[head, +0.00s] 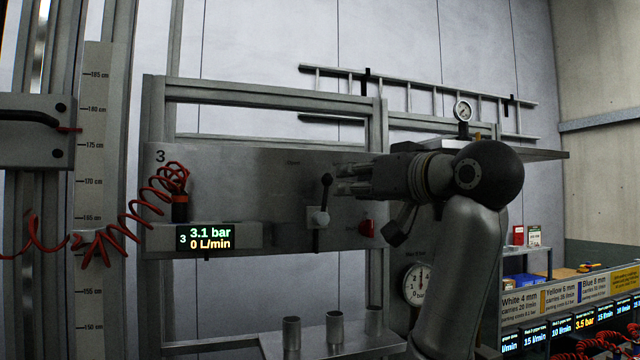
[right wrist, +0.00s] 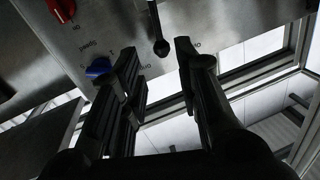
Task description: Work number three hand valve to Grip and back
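The number three hand valve (head: 318,216) is on a metal panel marked 3. Its lever points up, leaning slightly right, and ends in a black knob (head: 326,179). My right gripper (head: 340,180) comes from the right with its fingertips just right of the knob. In the right wrist view the two fingers are apart and empty, and the knob (right wrist: 161,47) shows between and just beyond their tips. I cannot tell whether they touch. The display (head: 206,237) reads 3.1 bar and 0 L/min. My left gripper is out of view.
A red knob (head: 367,228) sits right of the valve; a blue knob (right wrist: 98,67) shows in the right wrist view. A coiled red hose (head: 140,210) hangs at left. Metal cups (head: 335,328) stand on a shelf below. A dial gauge (head: 418,281) is behind my right arm.

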